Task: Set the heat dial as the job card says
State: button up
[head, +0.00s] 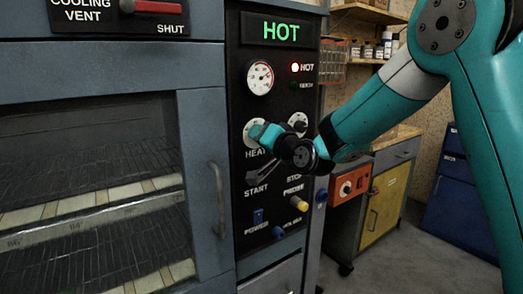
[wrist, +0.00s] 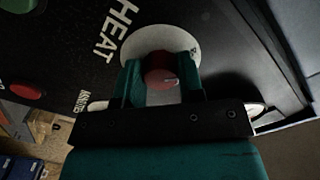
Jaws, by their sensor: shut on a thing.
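The heat dial is on the black control panel, with a white disc (head: 249,127) above the label HEAT. In the wrist view its white disc (wrist: 138,43) and round red knob (wrist: 158,66) show, with a pale mark on the knob. My gripper (head: 262,132) is at the dial in the head view. In the wrist view my gripper (wrist: 161,76) has its teal fingers on both sides of the knob, shut on it. The fingers and arm hide much of the dial and its scale, so the setting cannot be read. No job card can be made out.
The display (head: 281,32) reads HOT, and the red HOT lamp (head: 295,67) is lit. A round gauge (head: 260,78) and another knob (head: 297,122) are close by. The oven door handle (head: 217,200) stands out at left. A START lever (head: 262,172) is below.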

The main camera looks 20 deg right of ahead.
jog(key=shift+d+f+n+b, duration=0.1)
jog(key=shift+f+n+b, duration=0.15)
jog(key=shift+n+b, duration=0.95)
jog(key=o, duration=0.9)
jog(key=shift+r, duration=0.2)
jog(key=b+v, duration=0.4)
jog(key=v, duration=1.3)
jog(key=shift+s, duration=0.2)
